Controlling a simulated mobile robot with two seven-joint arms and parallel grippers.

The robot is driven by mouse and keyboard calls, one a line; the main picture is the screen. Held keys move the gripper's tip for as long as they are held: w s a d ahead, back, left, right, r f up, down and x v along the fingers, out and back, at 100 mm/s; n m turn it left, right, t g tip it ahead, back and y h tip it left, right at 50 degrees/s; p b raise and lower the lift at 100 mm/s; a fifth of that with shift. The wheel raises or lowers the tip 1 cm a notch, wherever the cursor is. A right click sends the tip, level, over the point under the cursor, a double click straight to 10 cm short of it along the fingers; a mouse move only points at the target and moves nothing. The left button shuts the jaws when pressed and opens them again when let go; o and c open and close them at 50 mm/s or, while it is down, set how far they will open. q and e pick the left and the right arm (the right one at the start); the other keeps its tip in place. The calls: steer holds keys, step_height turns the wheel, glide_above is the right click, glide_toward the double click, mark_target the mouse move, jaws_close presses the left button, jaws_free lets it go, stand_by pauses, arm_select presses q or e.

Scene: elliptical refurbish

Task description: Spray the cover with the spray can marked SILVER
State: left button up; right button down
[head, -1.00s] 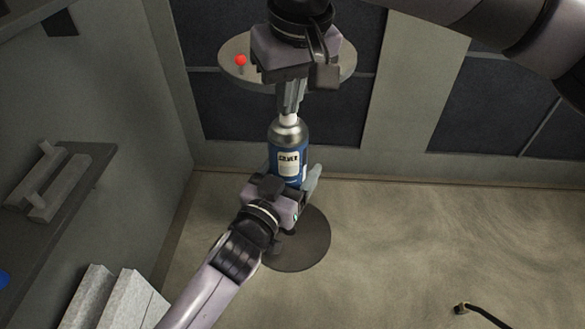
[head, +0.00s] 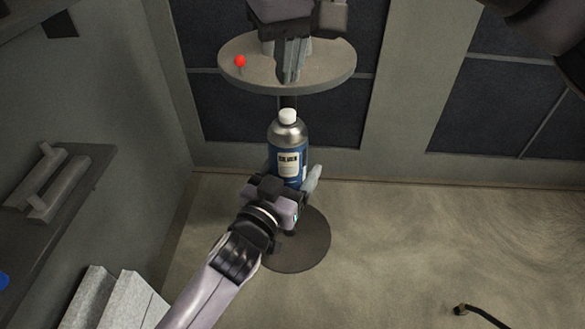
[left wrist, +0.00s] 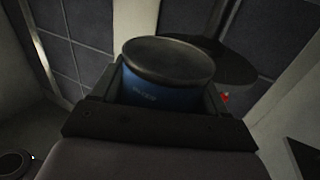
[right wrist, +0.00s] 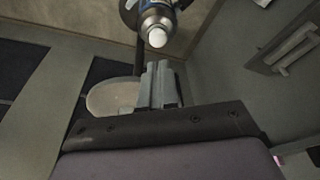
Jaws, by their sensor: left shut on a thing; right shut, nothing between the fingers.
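The spray can (head: 287,150) is blue and silver with a white cap and a pale label; the label's word is blurred now. It stands upright in my left gripper (head: 290,190), which is shut around its lower body. The can's base also shows between the fingers in the left wrist view (left wrist: 165,75). My right gripper (head: 291,75) is shut and empty above the can, apart from its white cap. In the right wrist view its closed fingers (right wrist: 160,85) point toward the can top (right wrist: 157,30). I cannot make out the cover for certain.
A round grey pedestal table (head: 335,75) stands behind the can, with a small red ball on a stem (head: 240,62) on it. A shelf (head: 60,205) with grey bars is on the left wall. White panels (head: 115,300) lean at lower left. Open floor (head: 430,240) lies right.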

arm_select(q)
steer(key=shift+r, duration=0.1)
arm_select(e)
steer(key=v, duration=1.1)
steer(key=shift+r, duration=0.3)
stand_by(0.3)
